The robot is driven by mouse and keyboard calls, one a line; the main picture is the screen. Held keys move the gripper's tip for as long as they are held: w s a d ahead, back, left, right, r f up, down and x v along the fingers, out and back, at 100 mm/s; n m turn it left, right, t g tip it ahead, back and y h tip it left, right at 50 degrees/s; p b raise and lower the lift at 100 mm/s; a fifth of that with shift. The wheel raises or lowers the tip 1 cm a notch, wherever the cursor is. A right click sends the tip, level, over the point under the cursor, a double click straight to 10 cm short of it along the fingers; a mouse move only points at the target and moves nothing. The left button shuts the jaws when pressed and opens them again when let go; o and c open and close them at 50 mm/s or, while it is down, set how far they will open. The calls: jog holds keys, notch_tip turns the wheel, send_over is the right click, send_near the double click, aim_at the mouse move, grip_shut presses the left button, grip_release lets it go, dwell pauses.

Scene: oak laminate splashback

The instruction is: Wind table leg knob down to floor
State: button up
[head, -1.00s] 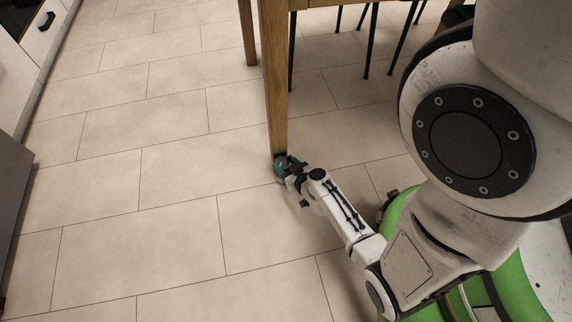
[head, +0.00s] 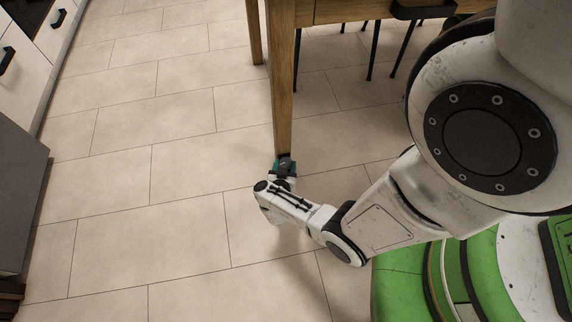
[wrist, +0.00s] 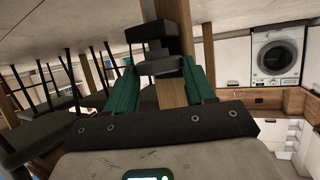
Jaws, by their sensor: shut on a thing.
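The wooden table leg (head: 281,90) stands upright in the middle of the head view. My gripper (head: 284,165) is at its lower end, close to the floor, and its teal fingers are around the dark foot there. In the wrist view, my gripper (wrist: 160,72) has a teal finger on each side, with dark blocks and part of the wooden leg (wrist: 172,92) between them. It is shut on the knob, which is mostly hidden by the fingers. The gap between knob and floor cannot be made out.
The table top edge (head: 350,10) is above, with dark chair legs (head: 373,50) behind the leg. A grey cabinet (head: 20,195) stands at the left. The tiled floor (head: 150,220) between is clear. A washing machine (wrist: 277,57) shows in the wrist view.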

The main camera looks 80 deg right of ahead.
jog(key=shift+w+r+m+g, duration=0.1)
jog(key=shift+w+m+g, duration=0.05)
jog(key=shift+m+g, duration=0.4)
jog(key=o, duration=1)
jog(key=shift+o, duration=0.2)
jog(key=shift+a, duration=0.1)
jog(key=p+v, duration=0.4)
jog(key=v, duration=0.6)
jog(key=shift+a, duration=0.35)
